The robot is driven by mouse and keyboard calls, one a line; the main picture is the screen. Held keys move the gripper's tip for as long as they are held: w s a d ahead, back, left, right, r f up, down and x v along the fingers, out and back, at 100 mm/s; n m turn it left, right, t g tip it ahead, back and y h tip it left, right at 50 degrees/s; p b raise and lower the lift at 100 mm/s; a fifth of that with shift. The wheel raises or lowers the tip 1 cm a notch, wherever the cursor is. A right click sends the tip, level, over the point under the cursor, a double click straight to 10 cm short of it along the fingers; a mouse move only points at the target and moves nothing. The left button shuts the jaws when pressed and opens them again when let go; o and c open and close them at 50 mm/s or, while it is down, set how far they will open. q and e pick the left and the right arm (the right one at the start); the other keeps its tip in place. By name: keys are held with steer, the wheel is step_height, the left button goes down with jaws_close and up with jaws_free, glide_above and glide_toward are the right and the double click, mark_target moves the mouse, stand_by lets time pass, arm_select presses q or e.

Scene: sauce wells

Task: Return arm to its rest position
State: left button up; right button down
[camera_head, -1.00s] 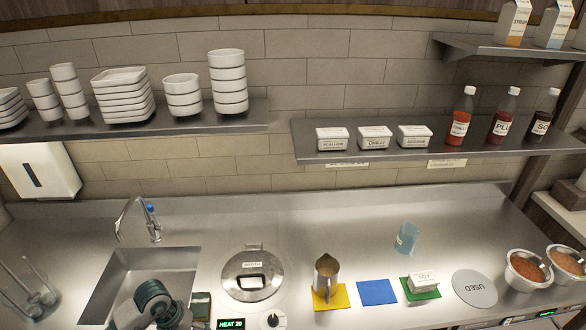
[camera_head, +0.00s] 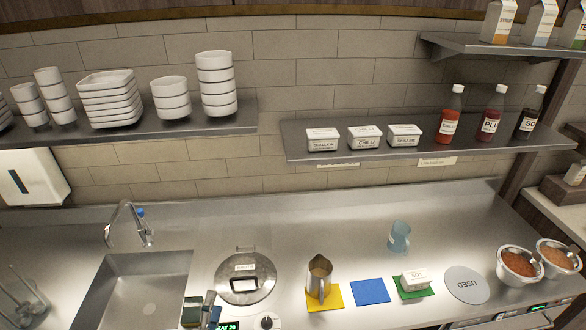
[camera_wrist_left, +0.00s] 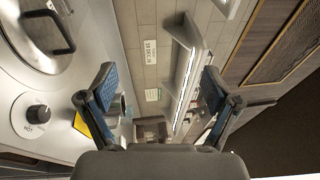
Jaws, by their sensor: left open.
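My left gripper (camera_wrist_left: 158,90) shows in the left wrist view with its two blue-padded fingers spread wide and nothing between them. In the head view only a small part of what seems to be this gripper (camera_head: 209,308) shows at the bottom edge, beside the sponge and right of the sink. My right gripper is in neither view.
A lidded pot (camera_head: 246,290) sits in the counter right of the sink (camera_head: 150,285). A metal jug (camera_head: 319,277) stands on a yellow mat, and a white tub (camera_head: 415,280) on a green mat. A blue mat (camera_head: 370,291) is bare. A blue cup (camera_head: 399,237) stands behind.

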arm_select(q)
steer(key=s+a+f+n+g+y, duration=0.2)
steer(key=s+f+n+g, duration=0.3)
steer(key=f, duration=0.3)
steer(key=s+a+f+n+g+y, duration=0.2)
steer(key=s+f+n+g, duration=0.2)
steer(key=f+n, duration=0.4)
steer(key=s+d+f+n+g+h, duration=0.1)
steer(key=s+d+f+n+g, duration=0.15)
steer(key=s+f, duration=0.35)
steer(key=s+d+f+n+g+h, duration=0.1)
steer(key=s+f+n+g, duration=0.25)
steer(key=s, duration=0.45)
step_height(320, 180, down, 24)
steer(key=r+m+g+b, duration=0.1)
steer(key=g, duration=0.1)
steer(key=s+a+f+g+b, duration=0.1)
steer(key=s+a+f, duration=0.2)
steer(key=s+f, duration=1.6)
steer(key=shift+a+f, duration=0.15)
steer(key=shift+f, duration=0.45)
steer(key=shift+s, duration=0.1)
